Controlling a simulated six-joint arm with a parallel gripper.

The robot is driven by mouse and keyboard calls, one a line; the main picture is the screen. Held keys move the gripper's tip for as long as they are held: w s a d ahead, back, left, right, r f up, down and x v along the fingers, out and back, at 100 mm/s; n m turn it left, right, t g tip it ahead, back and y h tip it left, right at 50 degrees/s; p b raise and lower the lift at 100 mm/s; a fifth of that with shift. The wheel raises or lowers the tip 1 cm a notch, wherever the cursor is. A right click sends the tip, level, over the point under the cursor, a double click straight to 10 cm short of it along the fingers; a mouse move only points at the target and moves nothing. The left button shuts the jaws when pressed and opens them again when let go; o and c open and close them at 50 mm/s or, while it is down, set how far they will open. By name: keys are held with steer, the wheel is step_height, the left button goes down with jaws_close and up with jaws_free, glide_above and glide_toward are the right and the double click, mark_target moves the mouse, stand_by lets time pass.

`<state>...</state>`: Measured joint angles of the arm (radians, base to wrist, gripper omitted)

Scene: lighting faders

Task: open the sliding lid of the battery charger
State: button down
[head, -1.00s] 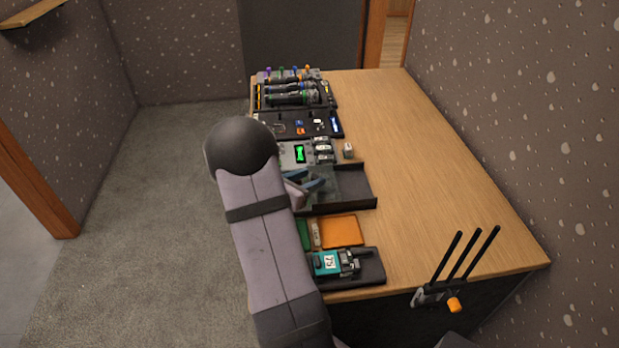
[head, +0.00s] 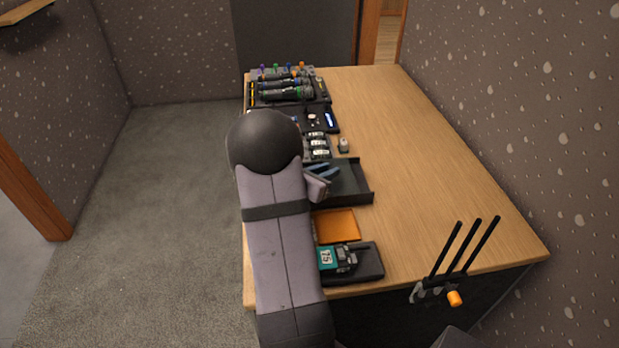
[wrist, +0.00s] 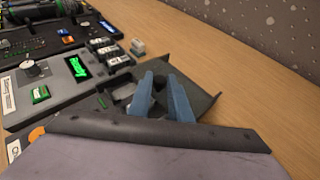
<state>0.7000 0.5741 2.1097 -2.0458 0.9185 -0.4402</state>
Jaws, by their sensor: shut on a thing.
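The battery charger (head: 352,188) is a low dark tray-like box near the table's left edge in the head view. Its dark body also shows in the wrist view (wrist: 200,95), with rounded wells left of my fingers. My gripper (head: 324,171) is over the charger's left part, its blue fingers close together. In the wrist view my gripper (wrist: 160,78) is shut on a small part between the fingers, which looks like the sliding lid's grip. The fingers hide most of that part. My arm hides the charger's left side in the head view, so the lid's exact position is unclear.
In front lie an orange pad (head: 337,224) and a teal device (head: 328,259) on a dark tray.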

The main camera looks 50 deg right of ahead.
mark_target(339, 180)
steer(key=s+d+b, duration=0.1)
steer(key=s+d, duration=0.1)
steer(key=shift+s+d, duration=0.3)
steer(key=shift+r, duration=0.1)
steer(key=c, duration=1.6)
jaws_free()
steer(key=shift+a, duration=0.15)
steer(key=shift+v, duration=3.55)
